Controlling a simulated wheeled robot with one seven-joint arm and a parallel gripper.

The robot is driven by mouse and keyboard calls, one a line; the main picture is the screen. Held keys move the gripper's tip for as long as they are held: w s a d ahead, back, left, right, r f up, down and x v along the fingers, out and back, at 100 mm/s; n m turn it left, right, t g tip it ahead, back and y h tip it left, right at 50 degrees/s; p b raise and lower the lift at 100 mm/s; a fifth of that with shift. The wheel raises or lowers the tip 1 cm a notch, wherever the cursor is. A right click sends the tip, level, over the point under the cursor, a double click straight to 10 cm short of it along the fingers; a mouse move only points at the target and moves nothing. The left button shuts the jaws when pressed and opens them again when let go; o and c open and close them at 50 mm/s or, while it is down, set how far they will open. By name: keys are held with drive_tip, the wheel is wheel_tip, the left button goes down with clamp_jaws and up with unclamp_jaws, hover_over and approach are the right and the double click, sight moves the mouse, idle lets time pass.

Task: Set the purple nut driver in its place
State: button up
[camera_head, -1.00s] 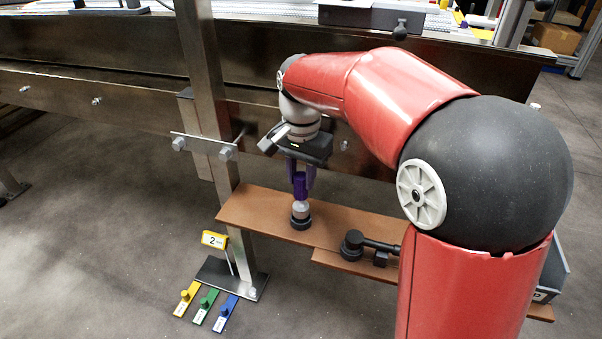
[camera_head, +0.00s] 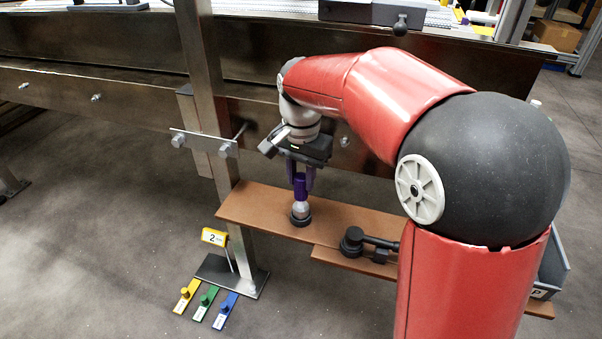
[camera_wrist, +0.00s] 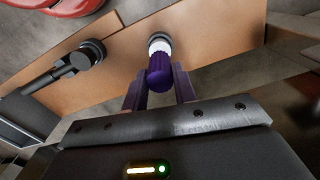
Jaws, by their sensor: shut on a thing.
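The purple nut driver (camera_head: 300,187) stands upright over the brown shelf board, handle up. Its pale lower part meets a round black holder (camera_head: 300,220) on the board; I cannot tell how deep it sits in it. My gripper (camera_head: 303,180) is above the board, pointing down, with its purple fingers on either side of the handle, shut on it. In the wrist view the handle (camera_wrist: 160,72) shows between the fingertips (camera_wrist: 160,82), with the pale collar and dark holder ring beyond it.
The brown board (camera_head: 345,222) hangs beside a steel post (camera_head: 207,90). A black tool with a round head (camera_head: 352,240) lies on a lower board to the right. A grey bin (camera_head: 552,272) is at the far right. Yellow, green and blue tags lie on the floor.

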drive_tip(key=shift+f+b, duration=0.45)
drive_tip(key=shift+f, duration=0.45)
drive_tip(key=o, duration=1)
drive_tip(key=shift+o, duration=0.2)
drive_tip(key=shift+r, duration=0.1)
wheel_tip(320, 180, up, 8)
drive_tip(key=shift+f+p, duration=0.25)
drive_tip(key=shift+p, duration=0.5)
drive_tip(key=shift+r, duration=0.1)
